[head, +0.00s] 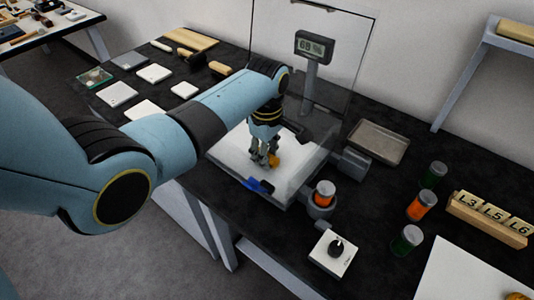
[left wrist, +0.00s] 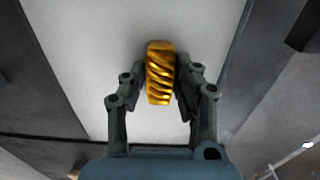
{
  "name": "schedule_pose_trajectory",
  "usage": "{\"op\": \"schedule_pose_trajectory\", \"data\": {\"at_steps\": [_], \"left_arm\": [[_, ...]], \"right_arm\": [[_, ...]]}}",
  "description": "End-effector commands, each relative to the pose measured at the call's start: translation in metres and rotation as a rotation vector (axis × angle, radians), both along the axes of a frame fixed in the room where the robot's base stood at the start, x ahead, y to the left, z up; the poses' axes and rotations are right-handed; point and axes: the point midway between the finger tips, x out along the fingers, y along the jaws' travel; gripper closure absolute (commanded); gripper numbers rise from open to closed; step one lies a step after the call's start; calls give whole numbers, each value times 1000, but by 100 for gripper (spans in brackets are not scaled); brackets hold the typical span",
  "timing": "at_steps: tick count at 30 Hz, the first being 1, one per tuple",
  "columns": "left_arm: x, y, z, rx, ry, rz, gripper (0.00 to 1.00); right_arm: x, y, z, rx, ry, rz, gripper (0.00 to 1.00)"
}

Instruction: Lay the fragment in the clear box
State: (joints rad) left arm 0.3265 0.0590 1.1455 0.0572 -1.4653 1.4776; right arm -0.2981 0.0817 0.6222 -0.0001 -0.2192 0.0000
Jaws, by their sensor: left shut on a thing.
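The fragment is a small gold piece with slanted ridges; it shows clearly in the left wrist view (left wrist: 160,73) and as a small gold patch in the head view (head: 275,160). My left gripper (head: 266,163) points down over a white surface inside a clear-walled enclosure. Its fingers are shut on the fragment, one on each side, as the left wrist view shows (left wrist: 160,85). I cannot tell whether the fragment touches the surface. A small clear box (head: 94,78) with a greenish inside stands at the table's far left. My right gripper is not in view.
The enclosure's raised clear panel (head: 272,35) stands behind my arm, beside a display (head: 314,47) on a post. Several white tiles (head: 154,73) lie near the clear box. A metal tray (head: 378,142), coloured jars (head: 422,205) and a knob box (head: 333,253) stand to the right.

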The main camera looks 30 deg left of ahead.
Motion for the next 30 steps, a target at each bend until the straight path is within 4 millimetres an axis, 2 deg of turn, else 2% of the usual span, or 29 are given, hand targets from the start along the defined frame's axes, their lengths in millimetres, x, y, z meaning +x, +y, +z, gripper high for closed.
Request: {"op": "schedule_pose_trajectory", "data": {"at_steps": [11, 12, 16, 25, 30], "left_arm": [[0, 0, -5, 0, 0, 0, 92], [0, 0, -4, 0, 0, 0, 66], [0, 0, -4, 0, 0, 0, 49], [0, 0, -2, 0, -1, 0, 48], [1, 0, 19, 1, -4, 0, 48]], "right_arm": [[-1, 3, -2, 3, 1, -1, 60], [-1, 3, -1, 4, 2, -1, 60], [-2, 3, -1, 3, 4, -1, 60], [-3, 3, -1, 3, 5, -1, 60], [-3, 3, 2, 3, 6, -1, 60]]}}
